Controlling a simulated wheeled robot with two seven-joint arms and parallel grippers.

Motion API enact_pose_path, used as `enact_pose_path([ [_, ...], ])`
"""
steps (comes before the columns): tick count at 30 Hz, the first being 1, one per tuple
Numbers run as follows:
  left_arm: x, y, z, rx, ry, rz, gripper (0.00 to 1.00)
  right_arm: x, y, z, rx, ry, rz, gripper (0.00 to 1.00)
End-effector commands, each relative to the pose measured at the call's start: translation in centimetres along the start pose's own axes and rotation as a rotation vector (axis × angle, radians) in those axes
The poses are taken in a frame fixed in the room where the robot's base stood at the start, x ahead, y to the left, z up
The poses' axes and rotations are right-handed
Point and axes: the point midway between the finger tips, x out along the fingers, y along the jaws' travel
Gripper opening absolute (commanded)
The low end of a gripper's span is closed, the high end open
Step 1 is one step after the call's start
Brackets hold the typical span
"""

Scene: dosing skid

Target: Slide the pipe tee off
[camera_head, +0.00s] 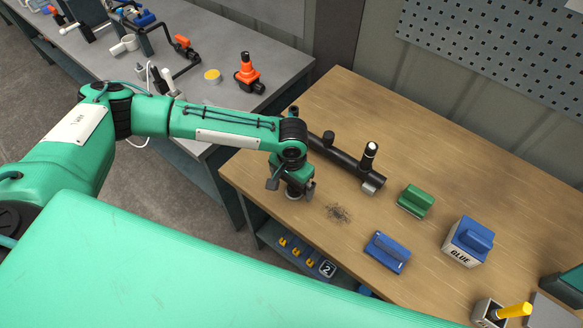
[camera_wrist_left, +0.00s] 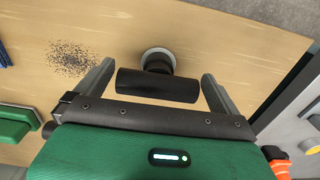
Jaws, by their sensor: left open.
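A black pipe tee (camera_wrist_left: 157,86) shows in the left wrist view. Its crossbar lies between my left gripper's fingers, and its short stem runs to a pale round ring (camera_wrist_left: 147,54). I cannot tell how the stem and ring are joined. My left gripper (camera_head: 291,188) is open around the tee, near the front left edge of the wooden bench. A gap shows on each side between finger and tee in the wrist view. In the head view the gripper hides most of the tee. My right gripper is not in view.
A long black pipe (camera_head: 345,163) with stubs lies just behind the gripper on the wooden bench (camera_head: 420,150). Dark specks (camera_head: 338,213), a green block (camera_head: 415,200), a blue block (camera_head: 387,252) and a blue-topped box (camera_head: 467,240) are to the right. A grey bench (camera_head: 225,100) stands left.

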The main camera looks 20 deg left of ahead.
Motion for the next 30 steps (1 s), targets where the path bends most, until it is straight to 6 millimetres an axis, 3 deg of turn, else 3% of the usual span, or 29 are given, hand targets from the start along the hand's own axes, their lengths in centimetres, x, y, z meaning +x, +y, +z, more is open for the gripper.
enact_pose_path([
  [7, 2.9, 0.0, 0.0, 0.001, -0.001, -0.001, 1.0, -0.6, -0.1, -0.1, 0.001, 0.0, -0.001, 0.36],
  [18, 3.5, 0.0, 0.0, 0.001, 0.001, 0.0, 1.0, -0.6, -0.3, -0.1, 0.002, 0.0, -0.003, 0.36],
  [24, 3.5, 0.0, 0.0, 0.001, 0.001, 0.0, 0.63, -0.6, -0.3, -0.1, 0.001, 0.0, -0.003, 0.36],
  [30, 3.1, 0.0, 0.0, 0.001, 0.001, 0.0, 0.63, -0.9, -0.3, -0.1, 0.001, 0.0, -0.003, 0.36],
])
